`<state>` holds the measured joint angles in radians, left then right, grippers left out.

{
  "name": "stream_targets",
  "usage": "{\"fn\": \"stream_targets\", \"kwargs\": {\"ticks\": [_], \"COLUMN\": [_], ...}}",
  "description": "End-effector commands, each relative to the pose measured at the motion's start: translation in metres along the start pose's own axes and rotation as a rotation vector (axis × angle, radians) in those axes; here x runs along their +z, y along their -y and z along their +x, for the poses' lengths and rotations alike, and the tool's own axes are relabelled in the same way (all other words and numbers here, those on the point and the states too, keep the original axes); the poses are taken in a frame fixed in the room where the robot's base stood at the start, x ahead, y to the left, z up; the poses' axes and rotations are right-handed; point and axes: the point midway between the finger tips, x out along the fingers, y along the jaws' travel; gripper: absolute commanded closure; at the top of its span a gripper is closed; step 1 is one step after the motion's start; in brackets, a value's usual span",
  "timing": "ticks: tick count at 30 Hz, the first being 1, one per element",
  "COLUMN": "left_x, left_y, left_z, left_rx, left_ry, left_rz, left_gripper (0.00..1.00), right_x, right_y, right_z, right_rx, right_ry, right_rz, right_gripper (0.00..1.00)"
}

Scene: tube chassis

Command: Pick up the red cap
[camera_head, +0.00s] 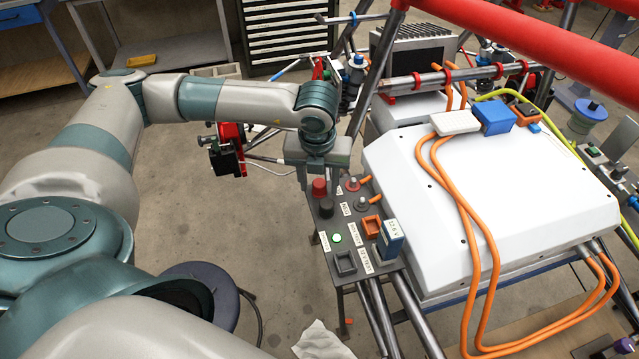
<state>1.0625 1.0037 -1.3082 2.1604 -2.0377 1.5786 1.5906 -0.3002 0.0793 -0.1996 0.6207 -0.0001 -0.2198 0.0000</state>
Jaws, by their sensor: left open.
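The red cap (319,187) sits at the far left corner of a grey panel (337,259) beside the white box. A black cap (326,208) stands just in front of it on the same panel. My left gripper (319,178) points down right above the red cap, with its jaws open. The fingers are small and partly merge with the panel behind them, so I cannot tell whether they touch the cap. My right gripper is not in view.
Metal posts (352,184) with red and grey bases, an orange socket (371,226) and a blue-and-white block (391,238) crowd the panel. The white box (500,200) with orange cables (463,200) lies to the right. Red chassis tubes (540,40) cross overhead. Open floor lies left.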

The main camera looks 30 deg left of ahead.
Motion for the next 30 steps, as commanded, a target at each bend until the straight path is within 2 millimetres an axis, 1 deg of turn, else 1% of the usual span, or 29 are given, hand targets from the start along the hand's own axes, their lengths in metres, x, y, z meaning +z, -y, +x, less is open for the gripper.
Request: {"fn": "stream_targets", "kwargs": {"ticks": [8,11,12,13,14,24,30], "left_x": [0.0,0.0,0.0,0.0,0.0,0.001,0.003], "left_y": [0.0,0.0,0.0,0.0,0.0,0.0,0.001], "left_z": [0.0,-0.001,-0.001,-0.001,-0.001,-0.002,-0.012], "left_rx": [0.0,0.0,0.0,0.0,0.0,0.0,-0.002], "left_ry": [0.0,0.0,0.0,0.0,0.0,0.0,0.003], "left_rz": [0.0,0.0,0.0,0.0,0.0,0.0,-0.001], "left_gripper": [0.54,0.76,0.85,0.93,0.98,0.98,0.98], "right_x": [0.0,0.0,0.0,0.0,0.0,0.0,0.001], "right_y": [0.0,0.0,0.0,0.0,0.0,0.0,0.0], "right_z": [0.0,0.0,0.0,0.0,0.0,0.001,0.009], "right_rx": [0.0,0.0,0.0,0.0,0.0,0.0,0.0], "right_ry": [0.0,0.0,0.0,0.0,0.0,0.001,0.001], "right_rz": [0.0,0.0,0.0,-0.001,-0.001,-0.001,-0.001], "right_gripper": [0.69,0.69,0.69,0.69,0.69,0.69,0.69]}}
